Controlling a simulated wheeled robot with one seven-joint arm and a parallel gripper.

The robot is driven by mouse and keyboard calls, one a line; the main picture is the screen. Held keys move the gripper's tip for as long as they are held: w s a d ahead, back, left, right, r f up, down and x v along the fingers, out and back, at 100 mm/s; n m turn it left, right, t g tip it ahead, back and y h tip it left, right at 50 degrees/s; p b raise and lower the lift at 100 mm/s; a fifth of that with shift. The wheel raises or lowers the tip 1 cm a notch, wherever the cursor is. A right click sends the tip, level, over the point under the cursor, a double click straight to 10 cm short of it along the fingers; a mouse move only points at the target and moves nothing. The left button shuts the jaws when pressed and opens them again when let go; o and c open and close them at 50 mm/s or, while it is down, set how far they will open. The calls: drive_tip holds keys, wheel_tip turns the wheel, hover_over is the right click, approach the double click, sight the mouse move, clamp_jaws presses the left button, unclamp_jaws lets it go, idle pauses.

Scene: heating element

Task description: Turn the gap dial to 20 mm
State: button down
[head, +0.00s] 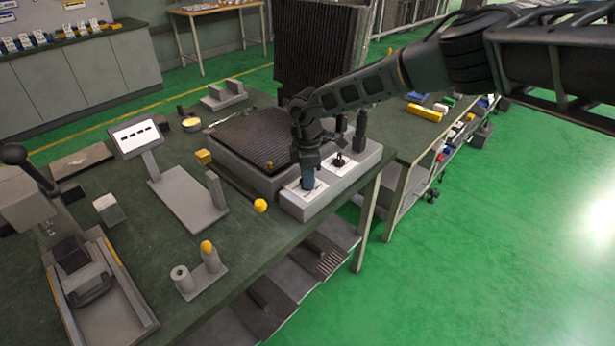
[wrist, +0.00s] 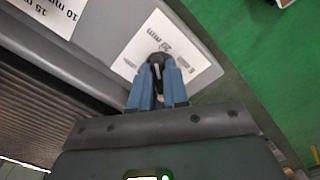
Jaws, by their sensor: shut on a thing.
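My gripper (head: 308,184) points down at the left dial plate (head: 295,190) on the front of the grey control box (head: 312,208). In the wrist view my gripper's blue fingers (wrist: 159,72) are closed around a black dial knob (wrist: 156,58). The knob sits on a white plate (wrist: 130,62) with printed marks. One mark ends in "mm"; its number is hard to read, and others are partly hidden by the knob and fingers. The knob's pointer direction cannot be told. A second plate (wrist: 50,12) with "10 mm" and "15" shows at the upper left.
A second black knob (head: 338,160) stands on the same box, right of my gripper. A ribbed dark block (head: 250,135) lies behind it. A tilted display (head: 136,136) stands further left. Green floor is free at the right.

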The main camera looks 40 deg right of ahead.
drive_tip(key=shift+m, duration=0.7)
drive_tip(key=c, duration=1.1)
unclamp_jaws()
drive_tip(key=shift+r, duration=0.1)
wheel_tip(320, 180, up, 8)
drive_tip(key=shift+f+b, duration=0.2)
drive_tip(key=shift+b, duration=0.35)
